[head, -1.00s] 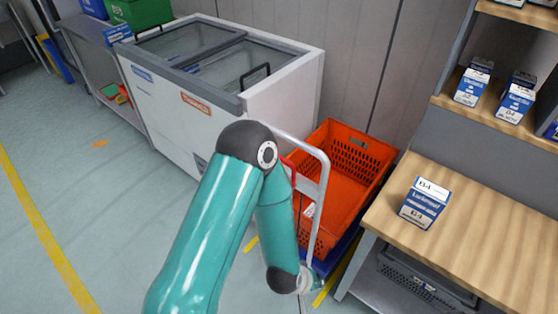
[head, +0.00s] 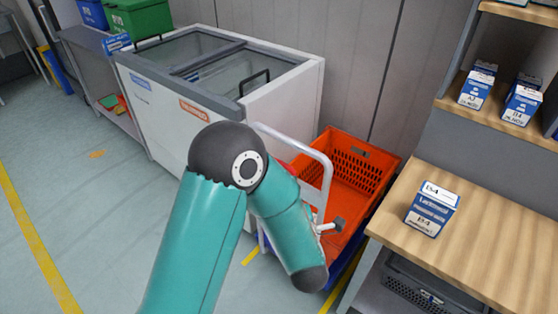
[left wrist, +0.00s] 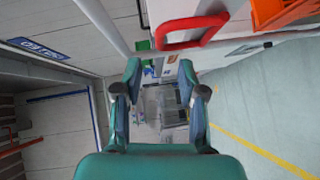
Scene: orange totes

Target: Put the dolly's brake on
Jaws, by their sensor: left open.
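The dolly has a pale tubular push handle (head: 324,165) and a blue base (head: 338,282). It carries an orange tote (head: 372,160). In the left wrist view a red loop-shaped lever (left wrist: 192,30) is beside the pale handle tube (left wrist: 103,25), just beyond my fingertips. In the head view the lever is mostly hidden behind my arm. My left gripper (left wrist: 160,68) is open and empty, with the lever above and ahead of it in the wrist picture. In the head view the gripper (head: 332,225) is small, next to the handle's right upright. My right gripper is not in view.
A white chest freezer (head: 190,115) stands left of the dolly. A wooden-topped workbench (head: 480,235) with a blue-and-white box (head: 432,208) is close on the right. The wall is behind the tote. Open floor (head: 100,220) lies to the left.

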